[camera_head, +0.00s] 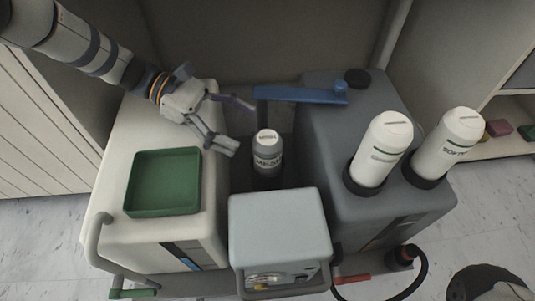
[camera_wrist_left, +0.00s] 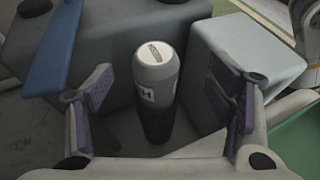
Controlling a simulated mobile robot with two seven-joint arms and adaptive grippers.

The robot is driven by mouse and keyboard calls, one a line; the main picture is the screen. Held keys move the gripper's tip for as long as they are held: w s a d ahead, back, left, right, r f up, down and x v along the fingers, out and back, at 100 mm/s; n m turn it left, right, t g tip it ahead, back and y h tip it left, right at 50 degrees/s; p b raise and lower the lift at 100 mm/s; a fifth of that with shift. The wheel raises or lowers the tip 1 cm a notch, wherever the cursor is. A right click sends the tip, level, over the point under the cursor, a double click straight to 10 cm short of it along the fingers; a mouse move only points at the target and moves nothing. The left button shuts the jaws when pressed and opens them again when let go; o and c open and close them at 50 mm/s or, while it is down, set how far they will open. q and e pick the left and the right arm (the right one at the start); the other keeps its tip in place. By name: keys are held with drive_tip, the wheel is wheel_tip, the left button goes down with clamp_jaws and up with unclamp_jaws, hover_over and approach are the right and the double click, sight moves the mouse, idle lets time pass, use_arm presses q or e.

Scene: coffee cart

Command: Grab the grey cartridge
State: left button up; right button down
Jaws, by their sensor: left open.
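The grey cartridge (camera_head: 267,158) has a white top and a printed label, and stands upright in the dark gap between the cart's pale left block and grey right block. It also shows in the left wrist view (camera_wrist_left: 158,95), its lower part dark. My left gripper (camera_head: 241,126) is open just left of and behind the cartridge's top in the head view. In the left wrist view the cartridge appears between the spread fingers, with visible space on both sides and neither finger touching it. My right gripper is not in view.
A blue lever (camera_head: 300,95) reaches over the gap behind the cartridge. A pale grey box (camera_head: 280,222) stands in front. A green tray (camera_head: 163,208) sits on the left block. Two white bottles (camera_head: 382,150) (camera_head: 450,145) stand upright in dark holders on the right block.

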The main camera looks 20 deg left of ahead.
sight(264, 137)
use_arm(q)
drive_tip(key=x, duration=0.2)
drive_tip(key=b+x, duration=0.1)
drive_tip(key=x, duration=0.1)
drive_tip(key=b+x, duration=0.1)
drive_tip(key=x, duration=0.2)
drive_tip(key=shift+w, duration=0.3)
drive_tip(key=shift+a, duration=0.1)
clamp_jaws()
